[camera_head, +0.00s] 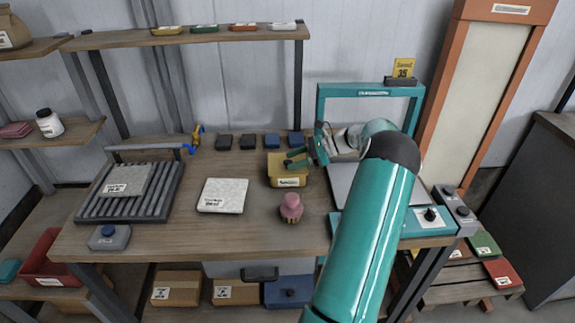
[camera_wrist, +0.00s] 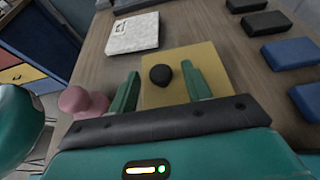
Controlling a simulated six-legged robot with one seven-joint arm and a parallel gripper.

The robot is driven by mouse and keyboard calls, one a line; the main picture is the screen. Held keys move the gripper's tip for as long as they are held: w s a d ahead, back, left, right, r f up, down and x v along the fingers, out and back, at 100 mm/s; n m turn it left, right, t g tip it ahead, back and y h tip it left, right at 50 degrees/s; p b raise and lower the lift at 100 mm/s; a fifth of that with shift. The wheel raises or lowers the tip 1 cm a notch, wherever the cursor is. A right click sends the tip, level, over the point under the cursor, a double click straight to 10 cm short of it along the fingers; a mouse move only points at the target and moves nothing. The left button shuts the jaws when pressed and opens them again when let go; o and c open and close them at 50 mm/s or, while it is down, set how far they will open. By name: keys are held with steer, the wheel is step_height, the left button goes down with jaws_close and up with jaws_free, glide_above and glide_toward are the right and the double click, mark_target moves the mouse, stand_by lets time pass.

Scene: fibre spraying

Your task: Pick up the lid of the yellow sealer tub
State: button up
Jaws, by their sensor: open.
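The yellow sealer tub (camera_head: 288,182) stands on the workbench with a label on its front. In the wrist view its flat yellow lid (camera_wrist: 195,57) fills the middle, with a dark round knob (camera_wrist: 160,76) on top. My gripper (camera_head: 296,161) is at the tub's top, reaching in from the right. In the wrist view my gripper (camera_wrist: 161,84) is open, with one green finger on each side of the knob. Gaps show between the knob and both fingers. My fingers and wrist partly hide the lid in the head view.
A pink object (camera_head: 291,207) stands just in front of the tub. A pale labelled slab (camera_head: 222,196) lies to its left, a ribbed rack (camera_head: 128,193) farther left. Several dark and blue blocks (camera_head: 272,140) line the bench behind. A teal-framed machine (camera_head: 370,90) stands to the right.

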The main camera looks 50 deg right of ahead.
mark_target(287, 162)
steer(key=x, duration=0.2)
steer(key=shift+w+a+f, duration=0.15)
steer(key=shift+w+a, duration=0.05)
steer(key=c, duration=1)
